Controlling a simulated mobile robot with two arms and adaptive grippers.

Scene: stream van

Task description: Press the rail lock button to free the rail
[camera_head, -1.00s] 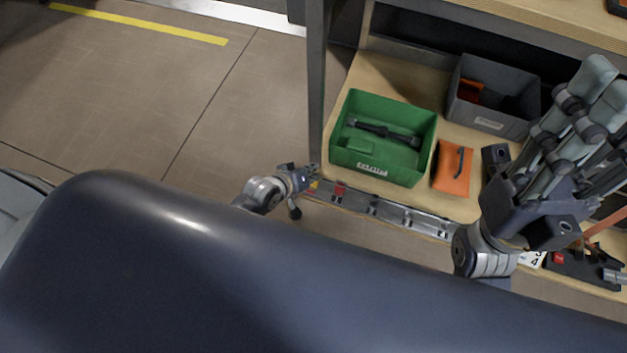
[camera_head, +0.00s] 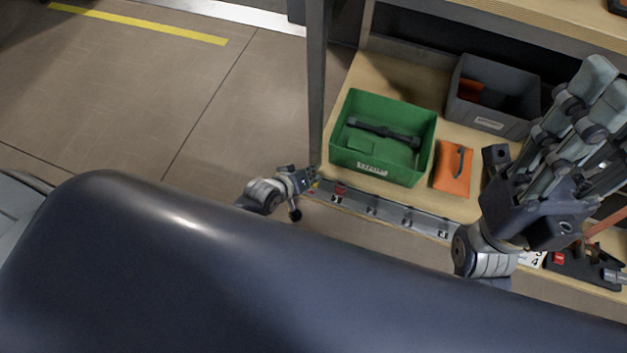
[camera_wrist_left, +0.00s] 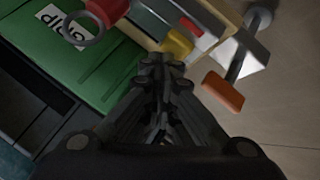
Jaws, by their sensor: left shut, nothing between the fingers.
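A grey metal rail (camera_head: 390,213) runs along the front edge of the low shelf. A red part (camera_head: 340,190) sits near its left end, with a small yellow patch beside it. My left gripper (camera_head: 314,173) is shut and empty at that end of the rail. In the left wrist view its closed fingertips (camera_wrist_left: 163,62) point at a yellow piece (camera_wrist_left: 180,43), with a red part (camera_wrist_left: 189,26) just beyond; I cannot tell whether they touch. No part is clearly readable as the lock button. My right gripper (camera_head: 590,110) is raised over the shelf's right side; its jaw state is unclear.
A green bin (camera_head: 348,172) with dark items stands behind the rail. An orange pouch (camera_head: 453,168) and a grey bin (camera_head: 492,122) are farther right. A dark upright post (camera_head: 316,90) rises beside my left gripper. An orange-tipped lever (camera_wrist_left: 223,92) shows right of the fingers.

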